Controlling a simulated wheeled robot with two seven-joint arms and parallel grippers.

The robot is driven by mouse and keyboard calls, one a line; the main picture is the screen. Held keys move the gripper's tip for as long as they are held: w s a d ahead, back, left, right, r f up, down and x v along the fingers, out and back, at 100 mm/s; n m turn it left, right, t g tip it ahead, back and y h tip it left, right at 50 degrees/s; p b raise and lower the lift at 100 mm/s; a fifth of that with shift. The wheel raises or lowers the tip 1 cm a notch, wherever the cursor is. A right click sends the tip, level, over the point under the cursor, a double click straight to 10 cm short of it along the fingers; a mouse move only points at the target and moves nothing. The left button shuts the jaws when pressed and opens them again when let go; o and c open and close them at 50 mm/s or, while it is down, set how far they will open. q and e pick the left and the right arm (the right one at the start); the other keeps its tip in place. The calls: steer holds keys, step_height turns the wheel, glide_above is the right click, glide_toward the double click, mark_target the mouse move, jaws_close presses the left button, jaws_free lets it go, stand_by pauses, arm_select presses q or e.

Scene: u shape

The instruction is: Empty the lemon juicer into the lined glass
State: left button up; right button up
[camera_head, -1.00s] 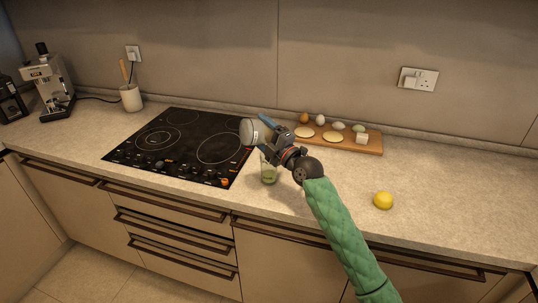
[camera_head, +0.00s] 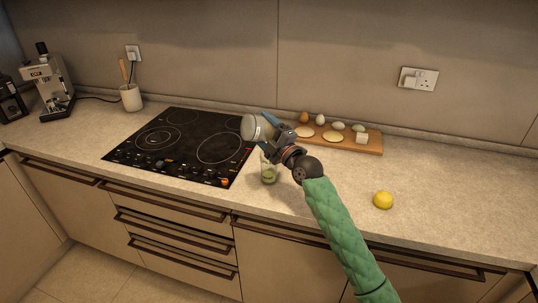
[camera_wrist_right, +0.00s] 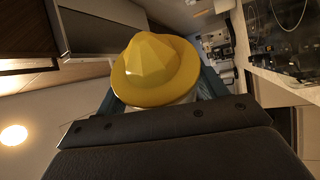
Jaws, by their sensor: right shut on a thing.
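My right gripper (camera_head: 273,128) is shut on the lemon juicer (camera_head: 250,128) and holds it tilted on its side above the counter. In the right wrist view the juicer (camera_wrist_right: 155,68) shows its yellow ridged cone and rim above a pale body, between the gripper's fingers. The lined glass (camera_head: 268,173) stands upright on the counter below the gripper, with something greenish inside. The juicer is above the glass and a little to its left, apart from it. I cannot see any liquid pouring. My left gripper is not in view.
A black hob (camera_head: 180,147) lies left of the glass. A wooden board (camera_head: 368,146) with eggs and other food is behind the arm. A lemon (camera_head: 383,200) sits at right. The counter's right side is mostly clear.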

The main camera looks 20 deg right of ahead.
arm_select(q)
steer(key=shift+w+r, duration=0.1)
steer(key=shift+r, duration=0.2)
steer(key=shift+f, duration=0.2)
arm_select(e)
steer(key=shift+d+r+m+t+h, duration=0.1)
steer(key=shift+d+m+t+h, duration=0.15)
steer(key=shift+m, duration=0.5)
steer(key=shift+d+m+t+h, duration=0.15)
steer(key=shift+d+m+t, duration=0.1)
steer(key=shift+m, duration=0.5)
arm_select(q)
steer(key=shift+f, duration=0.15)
arm_select(e)
steer(key=shift+m, duration=0.3)
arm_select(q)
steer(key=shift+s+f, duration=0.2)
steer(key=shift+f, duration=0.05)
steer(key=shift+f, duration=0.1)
arm_select(e)
steer(key=shift+d+m+t+h, duration=0.15)
steer(key=shift+m+t+h, duration=0.15)
steer(key=shift+m, duration=0.1)
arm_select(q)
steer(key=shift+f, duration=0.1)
